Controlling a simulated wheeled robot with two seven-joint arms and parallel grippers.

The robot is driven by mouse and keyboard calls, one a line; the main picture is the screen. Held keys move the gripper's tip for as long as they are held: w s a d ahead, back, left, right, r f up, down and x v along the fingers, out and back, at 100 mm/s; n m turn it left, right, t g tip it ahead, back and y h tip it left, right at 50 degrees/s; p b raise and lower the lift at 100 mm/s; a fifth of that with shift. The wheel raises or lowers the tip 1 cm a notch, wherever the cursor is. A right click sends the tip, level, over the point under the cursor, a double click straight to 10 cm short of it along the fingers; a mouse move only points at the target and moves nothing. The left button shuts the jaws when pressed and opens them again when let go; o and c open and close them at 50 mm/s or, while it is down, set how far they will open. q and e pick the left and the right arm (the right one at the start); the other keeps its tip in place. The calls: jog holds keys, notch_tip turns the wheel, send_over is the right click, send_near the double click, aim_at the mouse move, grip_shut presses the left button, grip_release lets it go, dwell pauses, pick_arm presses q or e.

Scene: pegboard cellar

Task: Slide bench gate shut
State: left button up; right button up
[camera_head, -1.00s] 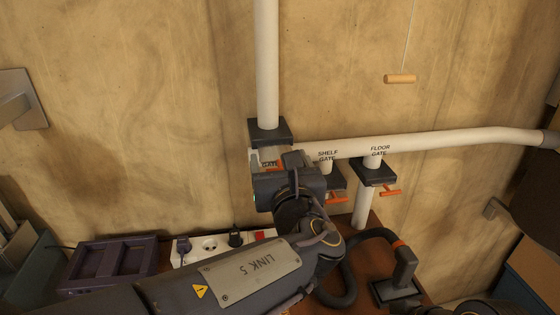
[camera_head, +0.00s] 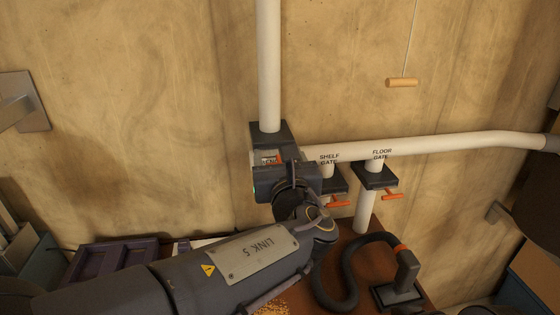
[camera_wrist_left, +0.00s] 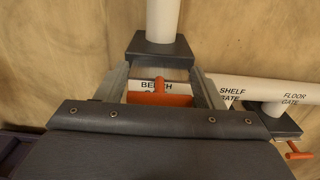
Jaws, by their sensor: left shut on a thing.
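The bench gate (camera_head: 270,128) is a dark block at the foot of the tall white pipe, on the left of the gate row. In the left wrist view, its block (camera_wrist_left: 160,48) stands above a white label reading "BENCH", partly covered by its orange handle (camera_wrist_left: 160,98). My left gripper (camera_wrist_left: 162,92) is shut on this handle, with a grey finger at each side. In the head view, my gripper body and arm hide most of the gate's lower part, and only a sliver of orange shows. My right gripper is not in view.
The shelf gate (camera_head: 331,181) and floor gate (camera_head: 374,176), with orange handles, stand close to the right. A black hose (camera_head: 348,285) and a purple tray (camera_head: 110,262) are on the bench below. A wooden pull handle (camera_head: 402,83) hangs on a cord.

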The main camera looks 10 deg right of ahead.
pick_arm(q)
jog(key=o, duration=1.2)
jog(key=shift+c, duration=0.2)
jog(key=s+b, duration=0.1)
jog(key=s, duration=0.7)
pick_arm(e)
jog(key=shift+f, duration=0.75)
pick_arm(q)
jog(key=shift+w, duration=0.1)
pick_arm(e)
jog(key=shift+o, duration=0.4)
